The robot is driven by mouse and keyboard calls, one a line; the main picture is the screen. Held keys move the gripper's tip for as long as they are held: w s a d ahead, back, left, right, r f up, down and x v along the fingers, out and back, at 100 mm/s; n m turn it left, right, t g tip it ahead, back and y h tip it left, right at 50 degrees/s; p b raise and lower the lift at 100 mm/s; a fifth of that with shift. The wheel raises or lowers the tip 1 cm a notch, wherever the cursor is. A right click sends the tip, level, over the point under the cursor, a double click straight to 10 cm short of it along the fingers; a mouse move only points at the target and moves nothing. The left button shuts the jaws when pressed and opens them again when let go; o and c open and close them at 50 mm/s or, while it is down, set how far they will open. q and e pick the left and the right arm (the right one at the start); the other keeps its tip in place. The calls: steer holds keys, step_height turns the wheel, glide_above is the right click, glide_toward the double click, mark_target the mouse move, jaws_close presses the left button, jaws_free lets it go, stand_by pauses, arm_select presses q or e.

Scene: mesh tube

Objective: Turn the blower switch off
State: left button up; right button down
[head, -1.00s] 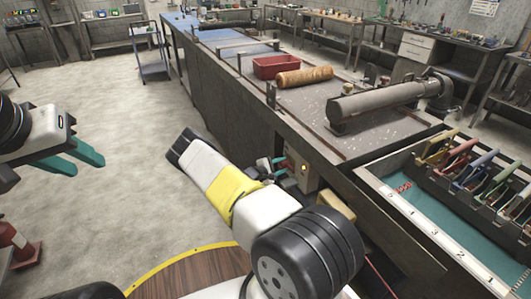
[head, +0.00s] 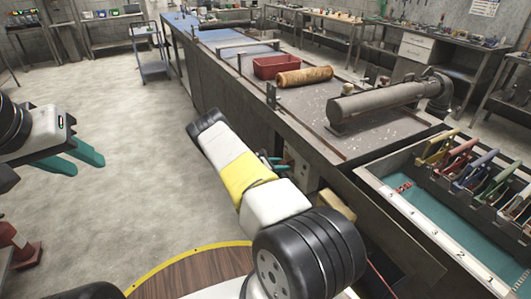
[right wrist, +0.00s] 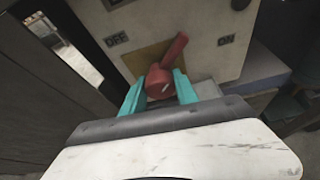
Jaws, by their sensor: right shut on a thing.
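The blower switch (right wrist: 164,72) is a red lever on a pale panel (right wrist: 196,22) in the right wrist view. It tilts up and to the right, between the OFF label (right wrist: 117,39) on the left and the ON label (right wrist: 226,39) on the right, leaning to the ON side. My right gripper (right wrist: 158,90) is shut on the base part of the lever, one teal finger on each side. In the head view my right gripper (head: 275,163) is at the switch box (head: 300,170), mostly hidden by my arm. My left gripper (head: 80,158) is open and empty over the floor.
The long bench (head: 215,88) carries a red bin (head: 277,67), a rust-brown roll (head: 304,77) and a grey blower tube (head: 384,101). A teal-lined tray (head: 440,199) with coloured clamps stands at the right. The floor left of the bench is open.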

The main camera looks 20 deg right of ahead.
steer(key=n+g, duration=0.2)
steer(key=n, duration=0.1)
steer(key=shift+n+g+h, duration=0.4)
steer(key=shift+n+g, duration=0.7)
steer(key=shift+n, duration=0.3)
steer(key=c, duration=0.9)
jaws_free()
steer(key=shift+c, duration=0.2)
steer(key=v, duration=0.8)
